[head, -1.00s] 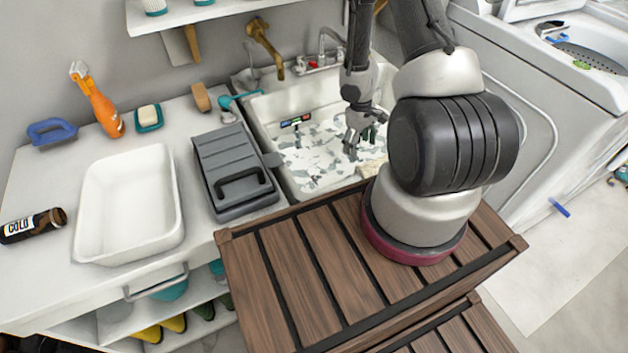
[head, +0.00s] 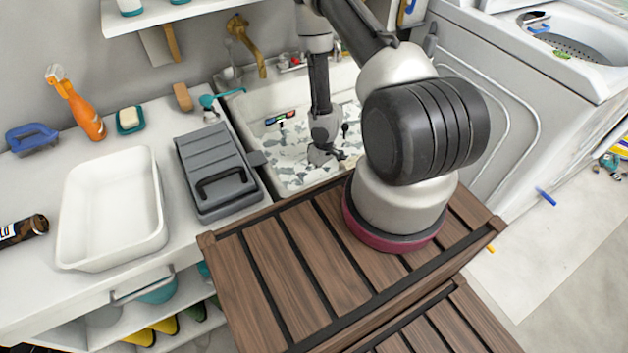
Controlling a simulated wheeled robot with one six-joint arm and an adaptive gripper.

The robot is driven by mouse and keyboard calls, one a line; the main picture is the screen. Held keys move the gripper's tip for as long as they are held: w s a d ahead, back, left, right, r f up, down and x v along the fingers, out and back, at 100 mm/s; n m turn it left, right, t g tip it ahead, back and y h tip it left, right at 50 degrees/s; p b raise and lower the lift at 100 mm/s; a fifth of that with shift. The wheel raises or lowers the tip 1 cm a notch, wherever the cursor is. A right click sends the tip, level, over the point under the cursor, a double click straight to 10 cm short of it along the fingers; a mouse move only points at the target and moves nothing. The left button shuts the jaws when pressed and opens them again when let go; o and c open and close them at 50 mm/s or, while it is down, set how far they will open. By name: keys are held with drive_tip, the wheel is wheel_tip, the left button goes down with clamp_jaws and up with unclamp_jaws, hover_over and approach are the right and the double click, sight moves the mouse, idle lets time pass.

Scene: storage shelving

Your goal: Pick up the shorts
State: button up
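The shorts appear to be the grey and white camouflage-patterned cloth (head: 290,162) spread over the bottom of the white sink (head: 247,112). My gripper (head: 326,158) is down inside the sink, over the right part of the cloth. My arm hides some of the sink's right side. The fingers are small and dark against the cloth, so I cannot tell whether they are open or touching it.
A grey toolbox (head: 213,165) stands on the counter left of the sink, beside an empty white tray (head: 112,208). A brass faucet (head: 246,42) rises behind the sink. A small dark item with coloured marks (head: 279,117) lies in the sink. A washing machine (head: 520,90) stands at right.

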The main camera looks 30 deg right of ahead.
drive_tip(key=shift+f, duration=0.1)
drive_tip(key=c, duration=1.3)
wheel_tip(320, 180, up, 18)
idle(0.8)
